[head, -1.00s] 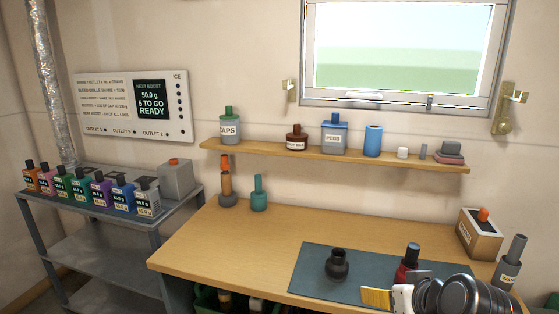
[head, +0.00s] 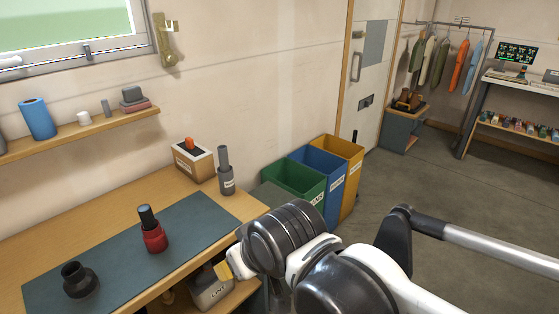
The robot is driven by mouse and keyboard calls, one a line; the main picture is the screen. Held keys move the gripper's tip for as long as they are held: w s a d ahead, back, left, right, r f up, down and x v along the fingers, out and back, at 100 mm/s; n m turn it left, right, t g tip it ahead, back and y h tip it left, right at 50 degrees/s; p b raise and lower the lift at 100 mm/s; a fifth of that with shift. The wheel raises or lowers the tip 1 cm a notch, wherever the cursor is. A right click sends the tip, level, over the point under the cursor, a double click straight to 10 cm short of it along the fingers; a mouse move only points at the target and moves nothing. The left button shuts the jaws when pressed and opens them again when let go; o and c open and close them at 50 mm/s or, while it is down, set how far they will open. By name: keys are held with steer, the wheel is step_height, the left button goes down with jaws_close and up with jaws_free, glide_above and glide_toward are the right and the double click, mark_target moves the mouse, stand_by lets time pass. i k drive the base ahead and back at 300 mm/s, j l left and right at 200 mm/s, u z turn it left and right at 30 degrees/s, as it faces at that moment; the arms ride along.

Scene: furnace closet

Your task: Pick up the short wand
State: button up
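A grey rod (head: 224,158) stands upright in a labelled dark-grey holder (head: 227,182) at the bench's right back corner. It may be the short wand, but the label is too small to read for certain.
A red bottle (head: 154,236) and a black pot (head: 78,281) stand on the dark mat (head: 194,225). A box with an orange knob (head: 192,160) is left of the holder. Green (head: 293,184), blue (head: 323,184) and yellow (head: 345,172) bins stand right of the bench. Floor at right is clear.

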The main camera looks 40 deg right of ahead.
mark_target(222, 152)
steer(key=z, duration=0.4)
steer(key=i+l+z, duration=0.1)
steer(key=l, duration=0.3)
steer(key=i+l+z, duration=0.1)
steer(key=i+l, duration=0.2)
steer(key=i+l+z, duration=0.1)
steer(key=l, duration=0.35)
steer(key=i, duration=0.1)
